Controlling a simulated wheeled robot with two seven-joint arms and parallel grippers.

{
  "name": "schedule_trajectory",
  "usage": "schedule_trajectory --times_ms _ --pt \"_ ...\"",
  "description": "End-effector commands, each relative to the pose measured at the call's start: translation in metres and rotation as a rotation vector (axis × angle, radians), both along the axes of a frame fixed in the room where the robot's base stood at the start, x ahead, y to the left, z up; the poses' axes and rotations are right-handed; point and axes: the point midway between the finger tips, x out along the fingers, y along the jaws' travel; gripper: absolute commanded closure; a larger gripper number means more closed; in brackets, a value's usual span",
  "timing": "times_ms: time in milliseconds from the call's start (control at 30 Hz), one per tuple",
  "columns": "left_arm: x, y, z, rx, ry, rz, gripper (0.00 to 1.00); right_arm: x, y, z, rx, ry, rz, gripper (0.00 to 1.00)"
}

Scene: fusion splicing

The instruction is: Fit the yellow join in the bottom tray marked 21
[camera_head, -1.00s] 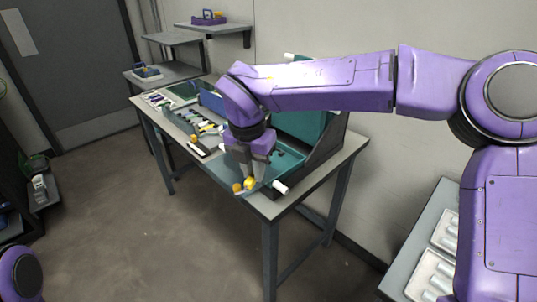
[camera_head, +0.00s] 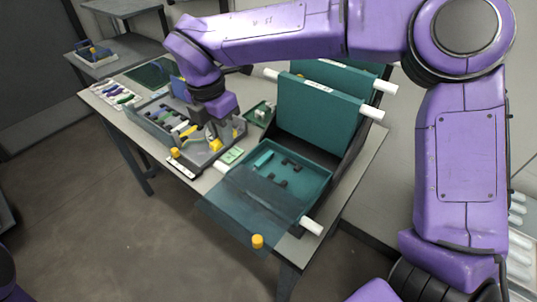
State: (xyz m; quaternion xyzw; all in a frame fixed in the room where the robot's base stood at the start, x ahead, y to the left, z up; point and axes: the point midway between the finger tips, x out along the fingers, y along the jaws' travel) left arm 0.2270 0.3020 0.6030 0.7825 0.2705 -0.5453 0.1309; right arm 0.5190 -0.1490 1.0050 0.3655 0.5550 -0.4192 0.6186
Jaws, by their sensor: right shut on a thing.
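The yellow join (camera_head: 215,146) shows at the fingertips of my right gripper (camera_head: 213,138), which is shut on it. The gripper is over the right end of the grey holder, left of the open teal trays. The bottom tray (camera_head: 320,178) lies flat and open, with black clips and a lighter teal bar inside. Its clear cover (camera_head: 240,205), with a yellow knob (camera_head: 257,241), is folded out over the table's front edge. The number 21 is not readable. My left gripper is out of view.
Upright teal trays (camera_head: 318,108) with white side pegs stand behind the bottom tray. The grey holder (camera_head: 160,138) carries several coloured parts.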

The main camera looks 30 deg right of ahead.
Motion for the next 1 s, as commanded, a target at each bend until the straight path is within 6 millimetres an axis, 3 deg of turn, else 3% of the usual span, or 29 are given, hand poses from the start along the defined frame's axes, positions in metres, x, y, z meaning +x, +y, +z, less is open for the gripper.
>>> schedule_trajectory --times_ms 133,267,400,533,800,900,1000 --pt "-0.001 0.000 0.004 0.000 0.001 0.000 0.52 -0.010 -0.013 -0.001 0.001 -0.005 -0.001 1.00" --pt "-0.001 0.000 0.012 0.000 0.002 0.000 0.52 -0.025 -0.044 -0.014 0.004 -0.006 0.003 1.00" --pt "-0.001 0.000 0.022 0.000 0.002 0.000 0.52 -0.036 -0.083 -0.034 0.003 -0.001 0.002 1.00" --pt "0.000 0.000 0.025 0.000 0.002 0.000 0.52 -0.043 -0.106 -0.067 0.001 0.003 0.003 1.00" --pt "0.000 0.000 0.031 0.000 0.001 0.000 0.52 -0.055 -0.132 -0.100 0.002 0.003 0.001 1.00" --pt "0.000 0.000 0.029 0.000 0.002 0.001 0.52 -0.054 -0.131 -0.121 -0.001 0.003 0.003 1.00" --pt "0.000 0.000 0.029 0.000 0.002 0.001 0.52 -0.054 -0.130 -0.129 0.000 0.000 0.002 1.00"
